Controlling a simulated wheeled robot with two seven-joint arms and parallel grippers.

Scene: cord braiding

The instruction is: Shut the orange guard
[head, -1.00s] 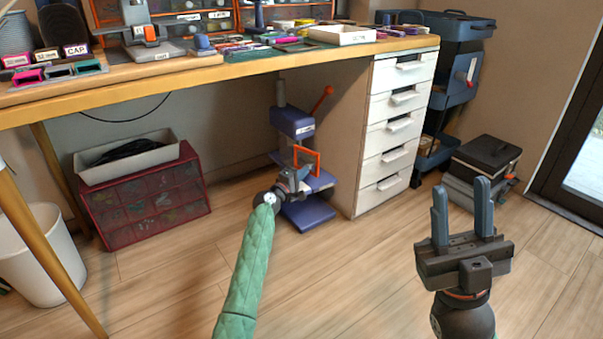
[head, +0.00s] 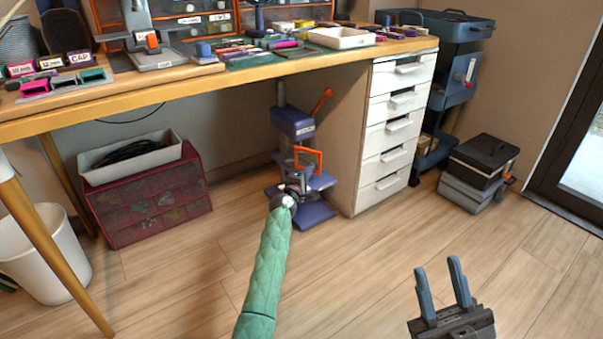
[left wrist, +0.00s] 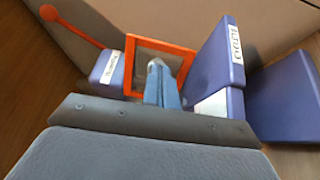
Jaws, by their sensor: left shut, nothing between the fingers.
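The orange guard (head: 319,161) is a square frame on the purple drill press (head: 292,123) under the workbench. In the left wrist view the guard (left wrist: 160,42) stands beside the press, with my closed left fingers (left wrist: 160,85) in front of its opening and lower bar. I cannot tell whether they touch it. In the head view my left gripper (head: 293,187) is at the front of the press, just below the guard, partly hidden by its own arm. My right gripper (head: 442,285) is open and empty over the floor at lower right.
The press has an orange-knobbed lever (head: 322,100) and a purple base (head: 311,216). The white drawer unit (head: 398,130) stands close on its right. A red drawer box (head: 150,200) and a white bin (head: 45,255) are at left. The floor in front is clear.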

